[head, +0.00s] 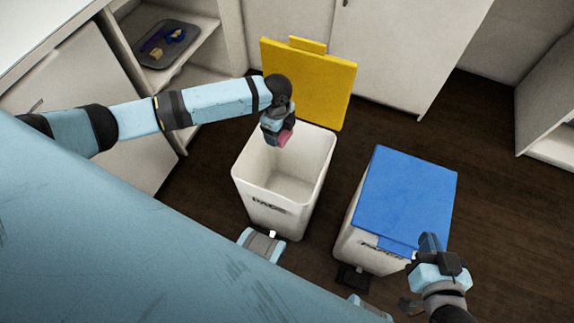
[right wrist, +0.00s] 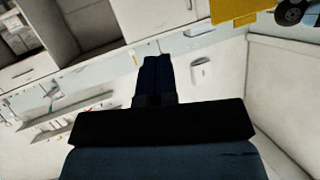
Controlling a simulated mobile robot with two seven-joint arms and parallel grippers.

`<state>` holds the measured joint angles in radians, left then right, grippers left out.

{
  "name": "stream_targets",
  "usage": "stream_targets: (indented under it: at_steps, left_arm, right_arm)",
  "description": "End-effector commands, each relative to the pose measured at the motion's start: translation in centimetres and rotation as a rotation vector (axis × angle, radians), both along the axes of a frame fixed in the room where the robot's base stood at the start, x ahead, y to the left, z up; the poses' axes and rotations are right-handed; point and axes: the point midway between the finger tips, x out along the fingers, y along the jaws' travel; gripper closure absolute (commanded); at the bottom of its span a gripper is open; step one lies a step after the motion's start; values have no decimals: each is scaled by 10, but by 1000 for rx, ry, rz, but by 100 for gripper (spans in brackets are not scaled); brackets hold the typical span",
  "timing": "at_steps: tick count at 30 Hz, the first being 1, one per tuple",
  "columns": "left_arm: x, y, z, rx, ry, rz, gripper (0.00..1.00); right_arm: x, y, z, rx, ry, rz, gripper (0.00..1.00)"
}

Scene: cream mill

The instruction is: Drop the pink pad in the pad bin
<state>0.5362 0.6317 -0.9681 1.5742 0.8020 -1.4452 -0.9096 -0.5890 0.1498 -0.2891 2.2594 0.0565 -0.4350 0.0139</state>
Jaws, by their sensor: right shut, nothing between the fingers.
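The pink pad (head: 286,138) is in my left gripper (head: 279,133), at the end of the arm from the left. The gripper hangs fingers down above the open mouth of a white bin (head: 250,185) with its yellow lid (head: 312,85) raised at the back. The label on this bin seems to read PADS, but it is small. My right gripper (head: 429,242) is shut and empty, pointing up by the front right corner of the other bin's blue lid (head: 405,195). Its closed fingers also show in the right wrist view (right wrist: 153,78).
The second white bin (head: 367,245) has its blue lid down; its label is partly hidden. A black pedal (head: 352,277) sits at its foot. A grey tray (head: 165,48) with small items is on a shelf at the upper left. Dark floor (head: 480,130) is clear at the right.

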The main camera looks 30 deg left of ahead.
Motion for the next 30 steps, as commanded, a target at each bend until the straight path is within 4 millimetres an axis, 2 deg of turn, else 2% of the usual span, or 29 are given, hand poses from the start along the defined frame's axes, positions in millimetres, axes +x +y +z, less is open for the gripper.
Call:
stream_targets:
  at_steps: [1,3,11,17,26,27,30]
  left_arm:
    - [5,3,-21,2,-3,-43,54]
    - [8,5,-31,2,-5,-99,54]
    - [12,9,-45,3,-6,-185,54]
    - [12,9,-56,4,-6,-185,54]
    - [12,9,-76,4,-6,-184,54]
    - [12,9,-85,4,-5,-184,54]
    - [12,9,-94,4,-6,-183,54]
  right_arm:
    - [0,1,-16,5,-6,4,100]
    - [0,2,-19,10,-13,7,100]
    - [1,6,-19,25,-36,14,100]
    - [8,14,-2,72,-120,27,100]
    - [13,31,37,183,-299,62,100]
    - [13,33,38,200,-323,71,100]
    - [13,39,48,240,-373,90,100]
